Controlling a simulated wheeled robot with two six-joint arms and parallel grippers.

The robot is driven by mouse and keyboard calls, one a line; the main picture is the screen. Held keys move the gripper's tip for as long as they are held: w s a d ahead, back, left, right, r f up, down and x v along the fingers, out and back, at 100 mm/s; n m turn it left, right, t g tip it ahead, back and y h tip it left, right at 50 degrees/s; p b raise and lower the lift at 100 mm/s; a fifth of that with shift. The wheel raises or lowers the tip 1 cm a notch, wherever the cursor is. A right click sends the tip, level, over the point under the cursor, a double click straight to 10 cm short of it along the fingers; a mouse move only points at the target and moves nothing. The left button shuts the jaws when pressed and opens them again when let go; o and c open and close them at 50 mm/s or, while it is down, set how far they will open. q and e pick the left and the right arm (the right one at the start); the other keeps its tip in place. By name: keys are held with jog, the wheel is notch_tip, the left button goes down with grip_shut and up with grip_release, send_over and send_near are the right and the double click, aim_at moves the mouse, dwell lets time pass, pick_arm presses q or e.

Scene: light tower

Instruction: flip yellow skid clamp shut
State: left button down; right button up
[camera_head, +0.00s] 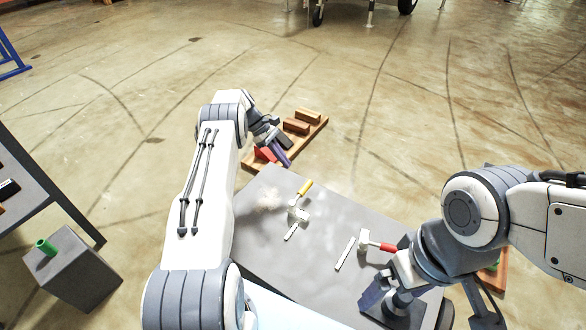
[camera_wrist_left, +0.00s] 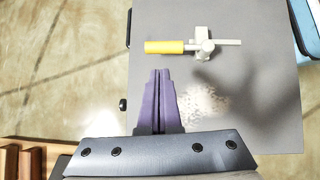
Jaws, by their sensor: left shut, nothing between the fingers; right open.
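The yellow skid clamp has a yellow handle (camera_head: 305,188) and a pale metal body (camera_head: 297,212) on the grey table top (camera_head: 262,235). In the left wrist view its yellow handle (camera_wrist_left: 164,47) points left and its metal body (camera_wrist_left: 204,46) and bar lie to the right. My left gripper (camera_head: 284,160) is shut and empty, past the table's far left edge in the head view. Its purple fingers (camera_wrist_left: 160,74) show below the handle in the wrist view, apart from it. My right gripper (camera_head: 385,305) is over the table's near right part; its fingers are partly hidden by its wrist.
A red-handled clamp (camera_head: 378,246) with a loose-looking metal bar (camera_head: 345,254) is on the table beside my right arm. A wooden rack (camera_head: 313,130) with blocks stands beyond the table. A grey box (camera_head: 75,270) with a green cylinder (camera_head: 45,246) is at the left.

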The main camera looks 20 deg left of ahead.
pick_arm(q)
jog(key=shift+v, duration=1.25)
jog(key=d+r+m+g+y+p, duration=0.15)
jog(key=d+r+m, duration=0.35)
jog(key=d+r, duration=0.65)
jog(key=s+d+r+m+y+p, duration=0.1)
jog(key=s+d+r+m, duration=0.25)
jog(key=d, duration=0.35)
jog(key=s+d+r+m+y, duration=0.2)
jog(key=s+d+r, duration=0.2)
jog(key=d, duration=0.2)
jog(key=s+d+r+m+y+p, duration=0.1)
jog(key=s+d+r+m, duration=0.2)
jog(key=s, duration=0.4)
jog(key=s+d+r+m, duration=0.3)
jog(key=s+d, duration=0.1)
jog(key=s, duration=0.2)
jog(key=s+a+m+t+y+p, duration=0.15)
jog(key=s+m, duration=0.65)
jog(key=s, duration=1)
notch_tip(320, 180, up, 37)
jog(key=p, duration=3.8)
jog(key=shift+a+t, duration=0.3)
jog(key=shift+a, duration=0.1)
